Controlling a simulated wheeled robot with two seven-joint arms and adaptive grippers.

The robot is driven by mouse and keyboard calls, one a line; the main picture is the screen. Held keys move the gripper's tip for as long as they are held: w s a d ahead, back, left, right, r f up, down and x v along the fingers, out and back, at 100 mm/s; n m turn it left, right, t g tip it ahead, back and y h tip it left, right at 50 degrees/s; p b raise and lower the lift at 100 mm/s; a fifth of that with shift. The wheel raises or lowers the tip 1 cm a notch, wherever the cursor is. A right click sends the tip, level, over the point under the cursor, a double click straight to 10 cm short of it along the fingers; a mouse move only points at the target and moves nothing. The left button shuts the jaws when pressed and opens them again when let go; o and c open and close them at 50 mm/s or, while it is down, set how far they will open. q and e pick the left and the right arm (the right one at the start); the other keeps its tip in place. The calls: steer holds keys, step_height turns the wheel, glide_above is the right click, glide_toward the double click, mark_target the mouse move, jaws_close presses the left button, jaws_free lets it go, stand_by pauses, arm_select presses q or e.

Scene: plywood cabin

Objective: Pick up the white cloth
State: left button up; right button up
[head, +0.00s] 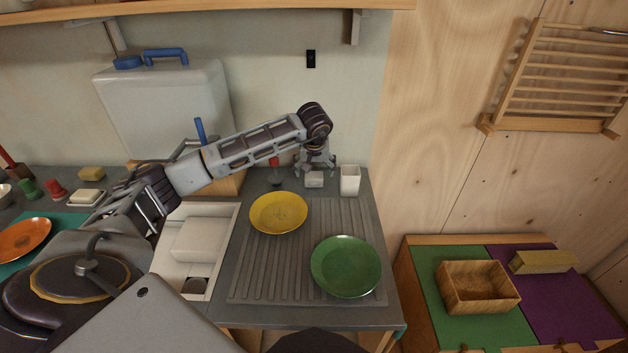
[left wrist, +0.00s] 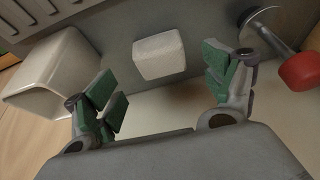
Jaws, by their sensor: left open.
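A small white block-shaped thing (head: 314,180), which looks like the folded white cloth, lies on the grey counter at the back, left of a white cup (head: 349,180). In the left wrist view the white cloth (left wrist: 159,55) lies ahead, between the lines of the two fingers. My left gripper (head: 315,165) points down just above it. Its green-padded fingers (left wrist: 165,88) are spread apart with nothing between them. I cannot tell whether a finger touches the cloth. My right gripper is not in view.
The white cup (left wrist: 48,75) stands close to one finger, and a red-handled tool (left wrist: 275,45) is close to the other. A yellow plate (head: 278,213) and a green plate (head: 346,266) lie on the ridged drainboard (head: 250,280). The sink (head: 225,222) is left of them.

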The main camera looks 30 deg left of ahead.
mark_target(314, 175)
arm_select(q)
steer(key=shift+w+a+f, duration=0.15)
steer(key=shift+f, duration=0.45)
steer(key=x, duration=0.3)
steer(key=shift+a+f, duration=0.1)
steer(key=shift+f, duration=0.1)
steer(key=shift+w+f, duration=0.1)
steer(key=shift+f, duration=0.05)
steer(key=c, duration=1)
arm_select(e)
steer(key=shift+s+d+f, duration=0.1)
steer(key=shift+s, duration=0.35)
